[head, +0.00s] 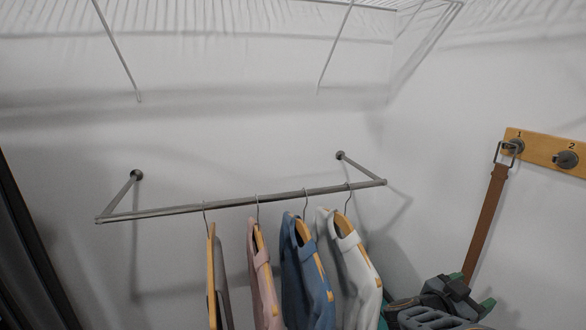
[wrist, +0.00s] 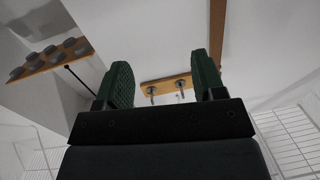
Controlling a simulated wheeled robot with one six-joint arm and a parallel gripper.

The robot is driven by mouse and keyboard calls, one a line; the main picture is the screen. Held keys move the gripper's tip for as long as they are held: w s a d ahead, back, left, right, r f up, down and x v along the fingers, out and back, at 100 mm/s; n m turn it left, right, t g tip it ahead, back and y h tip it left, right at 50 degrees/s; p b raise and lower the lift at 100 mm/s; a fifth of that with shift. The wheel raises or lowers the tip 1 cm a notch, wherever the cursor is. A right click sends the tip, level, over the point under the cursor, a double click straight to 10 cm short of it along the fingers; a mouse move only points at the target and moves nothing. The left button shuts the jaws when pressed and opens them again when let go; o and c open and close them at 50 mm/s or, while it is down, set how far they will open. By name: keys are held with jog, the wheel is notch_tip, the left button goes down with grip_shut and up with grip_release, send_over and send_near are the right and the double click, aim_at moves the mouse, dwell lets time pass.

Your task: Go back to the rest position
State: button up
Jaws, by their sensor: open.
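My gripper (head: 472,289) is at the lower right of the head view, in front of the white wall and to the right of the hanging clothes. In the wrist view my gripper (wrist: 164,76) shows two green fingers spread wide apart with nothing held between them. A brown belt (head: 485,222) hangs by its buckle from the hook marked 1 on a wooden hook board (head: 541,150). The belt's lower end is hidden behind my gripper in the head view. The hook marked 2 (head: 566,159) is empty.
A metal rail (head: 240,201) carries a wooden hanger (head: 211,275), a pink garment (head: 264,285), a blue garment (head: 300,280) and a white garment (head: 355,275). A wire shelf (head: 270,18) is above. A board with several knobs (wrist: 50,58) is at left in the wrist view.

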jog(key=w+a+f+n+t+y, duration=0.55)
jog(key=w+a+n+y, duration=0.2)
jog(key=a+y, duration=0.45)
jog(key=s+a+f+n+g+y+p, duration=0.1)
jog(key=s+a+f+n+g+y, duration=0.1)
jog(key=s+a+n+g+y, duration=0.45)
jog(key=s+a+r+n+g+h+p, duration=0.1)
jog(key=s+a+r+h+p, duration=0.1)
jog(key=s, duration=0.4)
jog(key=shift+s+a+r, duration=0.25)
jog(key=shift+a+r, duration=0.6)
jog(key=shift+r, duration=0.05)
jog(key=shift+c, duration=0.2)
